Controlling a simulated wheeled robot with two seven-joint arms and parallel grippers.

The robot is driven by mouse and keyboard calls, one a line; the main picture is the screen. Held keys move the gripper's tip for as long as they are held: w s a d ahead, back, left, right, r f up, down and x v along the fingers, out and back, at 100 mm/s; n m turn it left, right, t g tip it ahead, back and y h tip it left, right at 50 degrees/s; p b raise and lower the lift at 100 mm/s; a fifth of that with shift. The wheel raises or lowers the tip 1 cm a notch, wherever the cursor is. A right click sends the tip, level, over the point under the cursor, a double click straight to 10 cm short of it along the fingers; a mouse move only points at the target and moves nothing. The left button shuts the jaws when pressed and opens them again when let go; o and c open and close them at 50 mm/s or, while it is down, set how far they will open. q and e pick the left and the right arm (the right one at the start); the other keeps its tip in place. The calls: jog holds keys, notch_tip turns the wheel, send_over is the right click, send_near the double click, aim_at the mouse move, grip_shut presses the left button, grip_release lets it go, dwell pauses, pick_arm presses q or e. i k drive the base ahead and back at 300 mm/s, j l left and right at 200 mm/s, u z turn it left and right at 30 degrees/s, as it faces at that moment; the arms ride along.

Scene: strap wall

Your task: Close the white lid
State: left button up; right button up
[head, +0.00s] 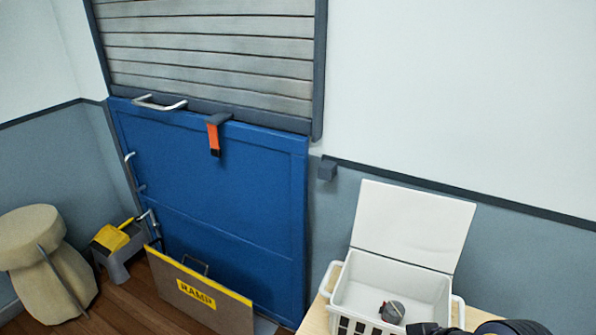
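The white lid (412,225) stands open, leaning back upright from the rear edge of a white basket (337,299). The basket has handles at its sides and slots in its front, and it stands on a light wooden top (316,318). A small grey and dark round object (392,311) with a bit of red lies inside the basket. Dark parts of my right gripper or arm (480,328) show at the bottom edge, in front of the basket's right side. Its fingers cannot be made out. My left gripper is not in view.
A blue panel (215,200) with handles and an orange-grey strap buckle (214,135) stands below a grey shutter (210,60). A RAMP board (200,290), a yellow-grey step (118,245) and a beige stool (35,250) are at left.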

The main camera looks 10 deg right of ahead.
aim_at(423, 229)
jog(key=z, duration=1.25)
